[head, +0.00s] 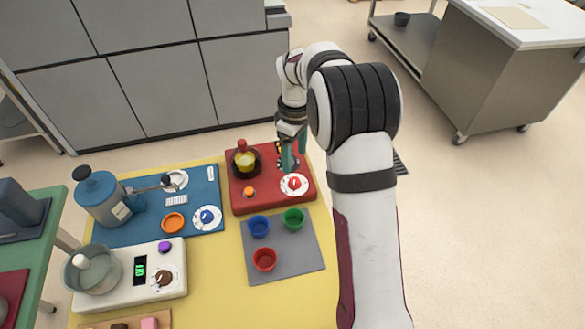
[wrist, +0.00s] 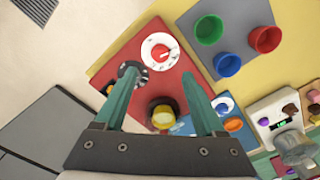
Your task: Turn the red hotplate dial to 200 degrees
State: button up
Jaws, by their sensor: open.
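The red hotplate (head: 238,205) sits at the back right of the yellow table, and it fills the middle of the wrist view (wrist: 118,52). Its dial, a red knob on a white marked disc (head: 294,184), is at the front right corner; it also shows in the wrist view (wrist: 160,52). The dial's numbers are too small to read. My gripper (head: 289,163) is open and empty above the right part of the hotplate, apart from the dial. In the wrist view the dial lies beyond the gap between my fingertips (wrist: 162,77).
A pan with yellow contents (head: 245,161) and a dark marked disc (wrist: 138,82), partly behind a finger, are on the hotplate. Blue (head: 258,227), green (head: 294,219) and red (head: 264,260) cups stand on a grey mat in front. A blue board (head: 208,182) lies left.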

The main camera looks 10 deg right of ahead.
aim_at(294, 180)
notch_tip(294, 180, down, 9)
jog(key=shift+r, duration=0.1)
jog(key=shift+c, duration=0.2)
grip_shut()
